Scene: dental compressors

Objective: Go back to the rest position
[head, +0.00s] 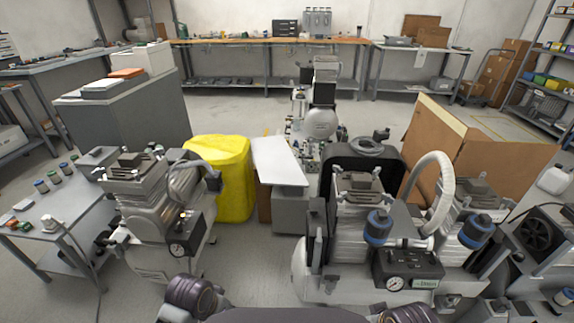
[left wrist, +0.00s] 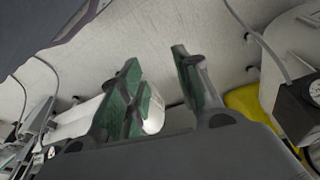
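My left gripper (left wrist: 156,62) shows in the left wrist view with its two green-padded fingers apart. I see nothing held between them; a white rounded object (left wrist: 154,112) shows behind the fingers. In the head view only dark rounded parts of my arms show at the bottom edge, and neither gripper is visible there. My right gripper is in no view. A compressor (head: 150,205) stands at the left front of the head view, and a larger twin-head compressor (head: 335,265) stands at the right front.
Bare floor (head: 250,265) lies between the compressors. A long workbench (head: 225,42) lines the back wall.

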